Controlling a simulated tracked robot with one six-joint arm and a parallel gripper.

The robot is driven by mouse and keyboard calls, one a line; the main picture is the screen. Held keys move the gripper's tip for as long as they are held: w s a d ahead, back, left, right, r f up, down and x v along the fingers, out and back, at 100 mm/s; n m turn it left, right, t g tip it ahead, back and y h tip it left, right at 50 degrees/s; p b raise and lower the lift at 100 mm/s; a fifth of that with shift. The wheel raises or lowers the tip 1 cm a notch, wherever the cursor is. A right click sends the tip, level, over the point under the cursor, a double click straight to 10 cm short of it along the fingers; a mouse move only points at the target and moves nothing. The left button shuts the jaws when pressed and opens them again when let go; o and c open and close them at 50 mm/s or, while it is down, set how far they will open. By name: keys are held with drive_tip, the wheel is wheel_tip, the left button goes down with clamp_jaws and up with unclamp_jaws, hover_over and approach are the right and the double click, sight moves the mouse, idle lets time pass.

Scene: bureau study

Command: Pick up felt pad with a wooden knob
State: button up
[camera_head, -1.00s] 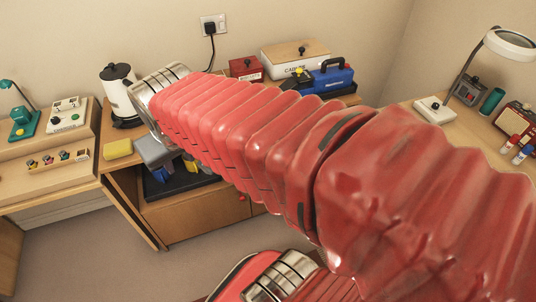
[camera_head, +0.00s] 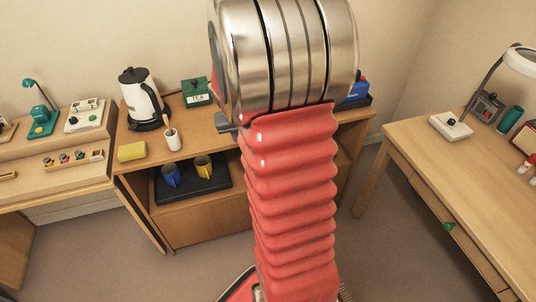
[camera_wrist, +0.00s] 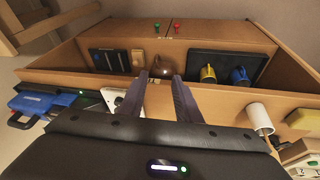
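I cannot pick out a felt pad with a wooden knob for certain. In the wrist view, a dark flat thing (camera_wrist: 110,62) and a small tan block (camera_wrist: 138,61) lie in the shelf compartment beyond my fingers, too small to identify. My gripper (camera_wrist: 159,78) is open, its two dark fingers apart with nothing held between them. A small, unclear round thing shows just beyond the fingertips. In the head view my arm rises in the middle and hides much of the cabinet top; the fingers do not show there.
A dark tray (camera_head: 207,193) holds a blue mug (camera_head: 171,175) and a yellow mug (camera_head: 203,167) in the cabinet. A kettle (camera_head: 142,100), white cup (camera_head: 172,139), yellow block (camera_head: 132,151) and green tea box (camera_head: 196,92) stand on top. A desk (camera_head: 450,165) stands right.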

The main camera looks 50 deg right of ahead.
drive_tip(key=s+d+f+m, duration=0.2)
drive_tip(key=d+f+m, duration=0.1)
drive_tip(key=d+f, duration=1.05)
drive_tip(key=s+d+f+m, duration=0.3)
drive_tip(key=d+f, duration=0.6)
drive_tip(key=f, duration=0.9)
drive_tip(key=w+d+m+t, duration=0.4)
drive_tip(key=w, duration=0.5)
drive_tip(key=shift+f+m, duration=0.3)
drive_tip(key=shift+m, duration=0.1)
drive_tip(key=shift+w+d, duration=0.1)
drive_tip(key=shift+x, duration=1.15)
drive_tip(key=shift+x, duration=2.6)
drive_tip(key=shift+d, duration=0.1)
